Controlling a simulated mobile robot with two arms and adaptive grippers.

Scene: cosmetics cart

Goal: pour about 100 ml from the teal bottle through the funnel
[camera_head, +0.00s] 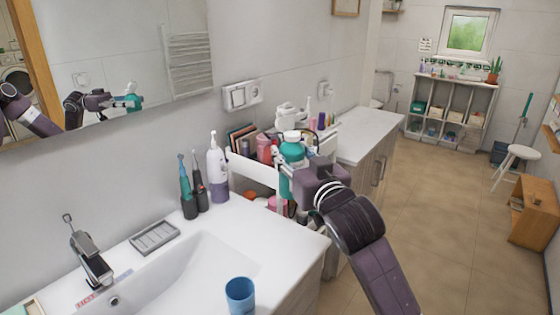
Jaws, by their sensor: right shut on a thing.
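The teal bottle (291,152) with a white cap is upright above the near end of the white cart (254,168). My right gripper (291,178) is shut on the bottle's side, with my dark purple arm reaching in from the lower right. Part of the bottle is hidden behind the gripper. I cannot make out a funnel. My left gripper does not show directly.
A white sink counter (225,215) fills the front, with a blue cup (240,295) near its edge. A white pump bottle (217,170) and toothbrushes (187,187) stand by the wall. Behind the cart is another counter (365,135).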

